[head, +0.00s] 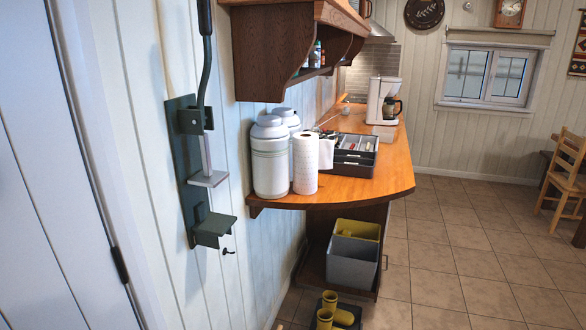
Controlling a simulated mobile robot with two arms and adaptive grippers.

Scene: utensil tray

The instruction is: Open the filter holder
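A white coffee maker (378,97) stands far back on the wooden counter (372,187). A dark-handled glass carafe (391,108) sits in its right side. The filter holder is too small at this distance to make out, and I cannot tell whether it is open or shut. Neither of my grippers is in view.
White canisters (269,160), a paper towel roll (305,165) and a dark utensil tray (352,157) crowd the counter's near end. Below are grey and yellow bins (351,262) and yellow boots (324,319). A green lever device (184,150) hangs on the left wall.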

